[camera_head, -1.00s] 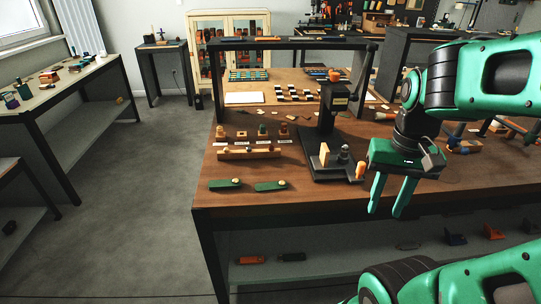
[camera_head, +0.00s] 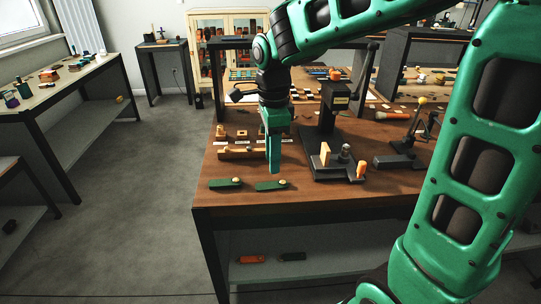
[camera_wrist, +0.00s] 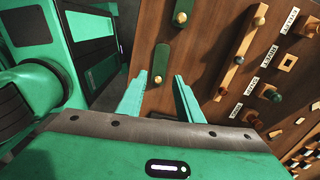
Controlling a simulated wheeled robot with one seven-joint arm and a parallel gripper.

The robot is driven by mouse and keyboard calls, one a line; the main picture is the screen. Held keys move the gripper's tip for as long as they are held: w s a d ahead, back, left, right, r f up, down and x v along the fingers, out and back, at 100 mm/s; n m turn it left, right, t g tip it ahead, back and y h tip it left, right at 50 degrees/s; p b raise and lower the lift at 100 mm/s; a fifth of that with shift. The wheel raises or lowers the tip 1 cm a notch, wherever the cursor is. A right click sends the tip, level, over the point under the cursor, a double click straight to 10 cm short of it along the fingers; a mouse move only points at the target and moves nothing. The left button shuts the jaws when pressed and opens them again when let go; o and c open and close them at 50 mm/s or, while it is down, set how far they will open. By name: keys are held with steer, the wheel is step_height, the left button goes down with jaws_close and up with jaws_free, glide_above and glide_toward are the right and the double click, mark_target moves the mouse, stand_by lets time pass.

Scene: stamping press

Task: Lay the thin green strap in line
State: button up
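Two green straps lie on the brown bench near its front edge, each with a pale round knob at one end. The right strap (camera_head: 265,186) looks slightly thinner than the left strap (camera_head: 221,185), but I cannot be sure. In the wrist view the nearer strap (camera_wrist: 161,60) lies just beyond my fingertips, and the other strap (camera_wrist: 186,22) is farther off and offset to its right. My gripper (camera_head: 274,172) points down above the right strap's knob end.
Behind the straps is a wooden rack (camera_head: 238,153) with labels and small knobbed pieces. A black press (camera_head: 328,120) stands to the right on its base. Another dark fixture (camera_head: 398,161) is farther right. The bench front left of the straps is clear.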

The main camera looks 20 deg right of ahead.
mark_target(272, 185)
steer(key=shift+a+f, duration=0.1)
steer(key=shift+f, duration=3.35)
steer(key=shift+r, duration=0.1)
steer(key=c, duration=0.7)
